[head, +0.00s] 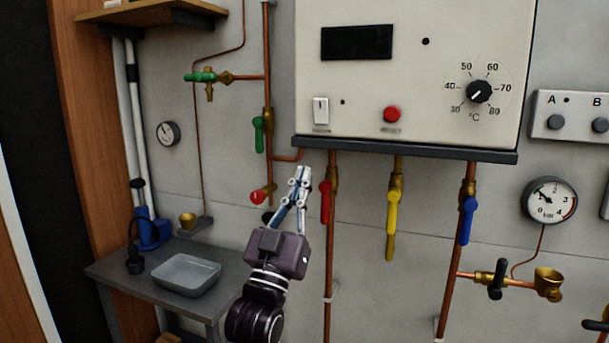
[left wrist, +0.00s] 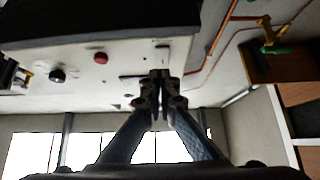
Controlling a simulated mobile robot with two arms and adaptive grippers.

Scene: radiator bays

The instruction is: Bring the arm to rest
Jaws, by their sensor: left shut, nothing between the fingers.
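My left gripper (head: 303,172) is shut and empty in the head view. It points up, in front of the wall below the lower left corner of the boiler panel (head: 440,122). The red-handled valve (head: 325,200) shows just right of its fingers, and a red knob (head: 258,197) shows to their left. I cannot tell whether the fingers touch anything. My right gripper is in neither view.
A yellow-handled valve (head: 393,210) and a blue-handled valve (head: 467,220) hang under the panel. A pressure gauge (head: 549,200) is at the right. A small table (head: 225,295) with a grey tray (head: 186,274) and a blue pump (head: 149,232) stands at the lower left. A wooden shelf (head: 150,14) is above.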

